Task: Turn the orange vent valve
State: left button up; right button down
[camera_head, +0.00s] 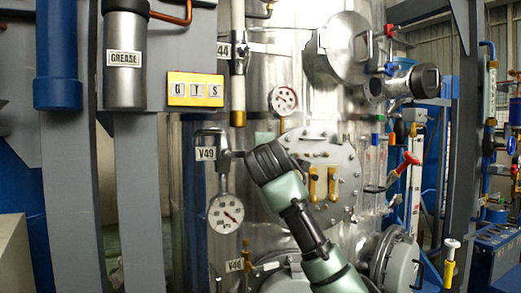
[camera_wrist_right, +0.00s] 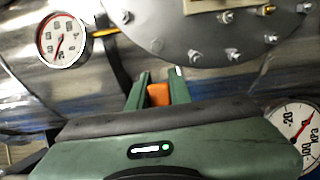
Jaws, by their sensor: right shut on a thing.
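The orange vent valve (camera_wrist_right: 158,94) shows in the right wrist view as a small orange block between the green fingers of my right gripper (camera_wrist_right: 158,86). The fingers are shut on it, one on each side. In the head view my right arm reaches up from the bottom, and its dark gripper end (camera_head: 265,161) is beside the V49 label (camera_head: 206,154) and the grey pipe fitting. The gripper hides the orange handle there. My left gripper is in neither view.
A pressure gauge (camera_head: 226,214) hangs just below the fitting, and another gauge (camera_head: 283,100) is above. A bolted round flange (camera_head: 325,165) with brass handles is close on the right. A grey post (camera_head: 144,200) stands on the left.

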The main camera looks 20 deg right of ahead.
jog(key=shift+f, duration=0.35)
jog(key=c, duration=1.3)
grip_release()
jog(key=shift+r, duration=0.15)
jog(key=shift+d, duration=0.1)
jog(key=shift+s, duration=0.1)
jog(key=b+v, duration=0.3)
jog(key=v, duration=0.4)
jog(key=shift+s+b, duration=0.35)
